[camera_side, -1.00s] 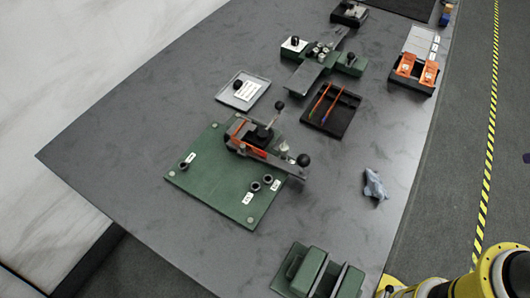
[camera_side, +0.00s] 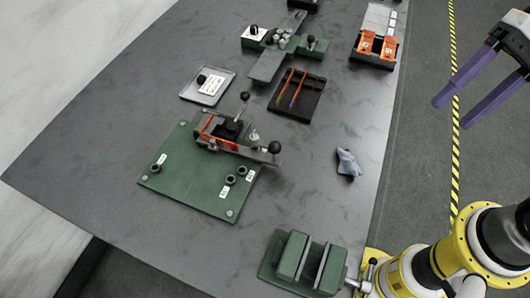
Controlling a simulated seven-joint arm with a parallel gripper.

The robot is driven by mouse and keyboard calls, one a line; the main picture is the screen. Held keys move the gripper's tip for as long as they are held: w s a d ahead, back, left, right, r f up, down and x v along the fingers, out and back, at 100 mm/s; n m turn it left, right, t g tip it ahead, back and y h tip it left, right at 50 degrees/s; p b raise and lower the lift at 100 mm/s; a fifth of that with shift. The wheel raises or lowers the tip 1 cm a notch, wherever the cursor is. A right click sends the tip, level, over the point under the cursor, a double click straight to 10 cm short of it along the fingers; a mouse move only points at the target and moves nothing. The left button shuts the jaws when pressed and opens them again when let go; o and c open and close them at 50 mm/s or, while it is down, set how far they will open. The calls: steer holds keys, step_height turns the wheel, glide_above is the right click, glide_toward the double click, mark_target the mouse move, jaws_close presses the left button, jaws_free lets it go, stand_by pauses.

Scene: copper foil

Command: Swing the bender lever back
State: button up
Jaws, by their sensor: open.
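The bender (camera_side: 228,133) stands on a green base plate (camera_side: 196,190) left of the middle of the table. Its grey lever arm (camera_side: 243,151) reaches to the right and ends in a black ball knob (camera_side: 274,147). A second black ball knob (camera_side: 245,96) on a thin rod stands up from the bender's clamp. An orange-red strip shows along the bender's body. My gripper (camera_side: 450,113) is at the upper right, with two purple fingers spread apart and nothing between them. It is over the floor side, far to the right of the bender lever.
A green vise (camera_side: 291,257) stands at the front right edge. A crumpled blue-grey cloth (camera_side: 347,163) lies between bender and table edge. A black tray (camera_side: 307,84) with pens, a grey tray (camera_side: 213,79) and a green fixture (camera_side: 262,40) are behind. An orange-topped rack (camera_side: 374,46) stands far right.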

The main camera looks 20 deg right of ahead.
steer(key=w+a+f+m+g+y, duration=0.25)
steer(key=w+a+y, duration=0.2)
steer(key=w, duration=0.25)
steer(key=w+a+f+m+g+y, duration=0.1)
steer(key=w+a+m+g+y, duration=0.3)
steer(key=w, duration=0.4)
steer(key=w+a+f+m, duration=0.1)
steer(key=f, duration=0.4)
steer(key=w+a+f+m+y, duration=0.1)
steer(key=w+f+m, duration=0.1)
steer(key=f, duration=0.4)
steer(key=w+f+m+y, duration=0.1)
steer(key=f, duration=0.4)
steer(key=shift+w+a+f+m, duration=0.15)
steer(key=shift+a+m, duration=0.1)
steer(key=shift+a, duration=0.15)
steer(key=shift+a+f, duration=0.1)
steer(key=shift+f, duration=0.1)
steer(key=x, duration=1.3)
steer(key=shift+a, duration=0.35)
jaws_close()
